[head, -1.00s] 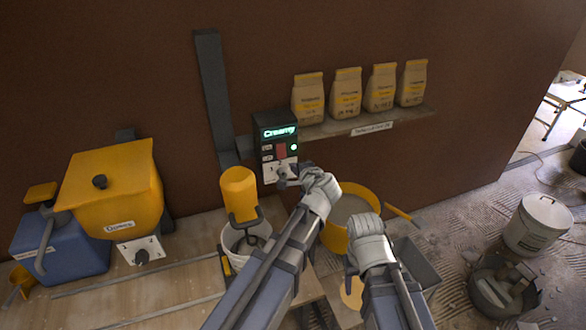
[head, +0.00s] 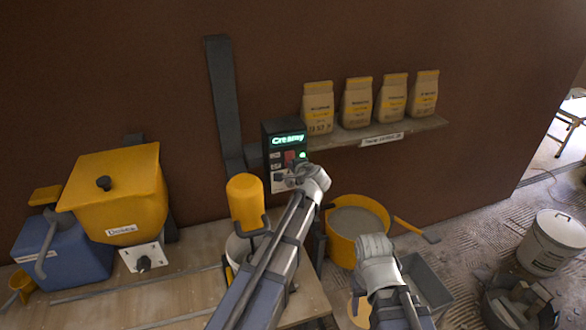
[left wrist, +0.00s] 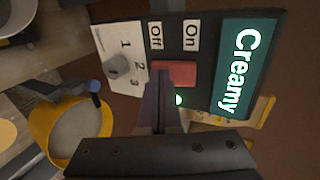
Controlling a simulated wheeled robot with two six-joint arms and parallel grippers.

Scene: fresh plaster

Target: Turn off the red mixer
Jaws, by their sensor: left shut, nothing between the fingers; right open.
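A dark control box (head: 284,135) hangs on the wall, its lit display reading "Creamy". In the left wrist view its red switch (left wrist: 175,73) sits beside the "Off" and "On" labels, with a green light (left wrist: 179,99) lit near it. A dial (left wrist: 117,67) marked 1, 2, 3 is on the panel. The mixer (head: 245,200) looks yellow-orange, not red, and stands over a pale bucket (head: 238,247). My left gripper (head: 288,175) is shut and empty; its tips (left wrist: 165,82) are at the red switch, contact unclear. My right gripper (head: 375,247) is open, low and away, its fingers mostly hidden.
A shelf (head: 430,124) with several paper bags stands right of the box. A yellow tub (head: 338,250) of grey mix stands below. A yellow hopper (head: 118,190) and a blue case (head: 75,262) stand on the left. A white bucket (head: 553,242) is at the right.

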